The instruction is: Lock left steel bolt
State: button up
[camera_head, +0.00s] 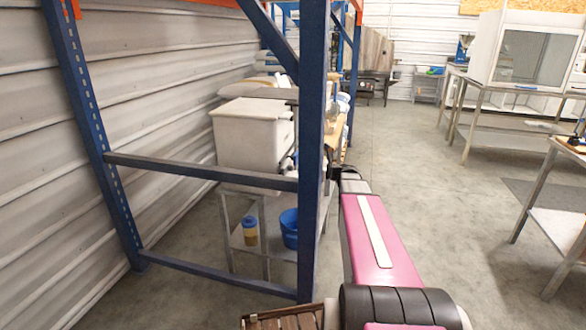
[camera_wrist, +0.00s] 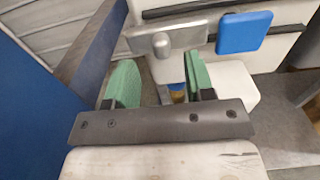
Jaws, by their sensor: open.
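A steel bolt (camera_wrist: 168,41) with a rounded knob is on the white hopper in the wrist view, at the upper middle. It lies just beyond my gripper (camera_wrist: 160,82), whose two green finger pads are apart with nothing held between them. The knob appears roughly in line with the gap and does not look gripped. In the head view the white hopper (camera_head: 245,135) stands on a metal table behind the rack. My arm reaches past the blue post there; my fingers are not clear in that view, and the bolt cannot be made out.
A blue pad (camera_wrist: 243,32) sits right of the bolt. The blue rack post (camera_head: 312,150) stands close left of my arm, with a crossbar (camera_head: 200,172) before the hopper. A blue bucket (camera_head: 290,228) and a bottle (camera_head: 250,232) are on the lower shelf. Open floor lies right.

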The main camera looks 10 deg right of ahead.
aim_at(289, 167)
jog(key=shift+x, duration=2.3)
